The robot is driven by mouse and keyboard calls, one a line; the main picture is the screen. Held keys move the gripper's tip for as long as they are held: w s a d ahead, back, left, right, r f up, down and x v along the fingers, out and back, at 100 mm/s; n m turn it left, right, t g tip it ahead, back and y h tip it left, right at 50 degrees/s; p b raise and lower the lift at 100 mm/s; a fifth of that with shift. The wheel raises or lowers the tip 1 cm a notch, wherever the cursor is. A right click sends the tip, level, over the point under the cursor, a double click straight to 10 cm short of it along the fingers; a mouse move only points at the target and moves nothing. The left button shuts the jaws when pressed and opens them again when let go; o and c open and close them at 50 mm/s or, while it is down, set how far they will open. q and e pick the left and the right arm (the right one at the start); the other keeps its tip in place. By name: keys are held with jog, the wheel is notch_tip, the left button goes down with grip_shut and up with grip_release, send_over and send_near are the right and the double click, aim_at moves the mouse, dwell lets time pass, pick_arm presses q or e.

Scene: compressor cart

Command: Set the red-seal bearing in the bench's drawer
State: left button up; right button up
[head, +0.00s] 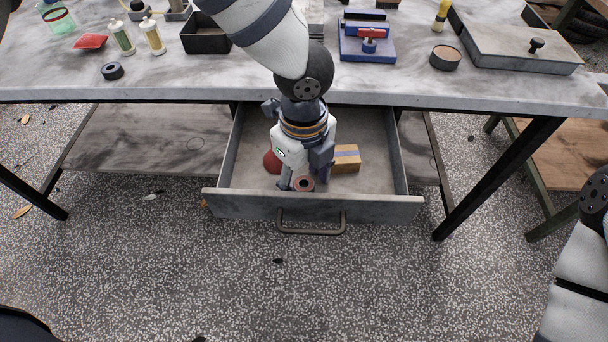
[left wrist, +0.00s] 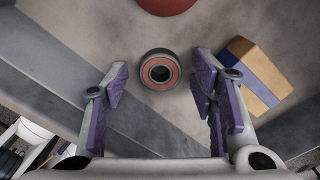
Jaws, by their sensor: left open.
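The red-seal bearing (head: 304,184) lies flat on the floor of the bench's open drawer (head: 375,180), near its front wall. It also shows in the left wrist view (left wrist: 160,71), a dark ring with an orange-red face. My left gripper (head: 300,181) reaches down into the drawer. In the left wrist view its fingers (left wrist: 160,98) are open, one on each side of the bearing's near side, with gaps on both sides. My right gripper is out of view; only part of my right arm shows at the right edge.
A cardboard box with a blue band (head: 346,158) lies in the drawer right of the bearing. A round red thing (head: 271,162) is left and behind. The drawer's right side has free room. A dark ring (head: 112,71) and black tray (head: 205,40) are on the benchtop.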

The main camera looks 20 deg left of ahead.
aim_at(304, 184)
pick_arm(q)
notch_tip(304, 184, up, 12)
jog(key=p, duration=0.2)
jog(key=shift+r, duration=0.2)
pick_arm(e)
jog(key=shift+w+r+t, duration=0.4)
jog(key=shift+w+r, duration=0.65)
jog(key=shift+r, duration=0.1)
pick_arm(q)
jog(key=shift+f, duration=0.1)
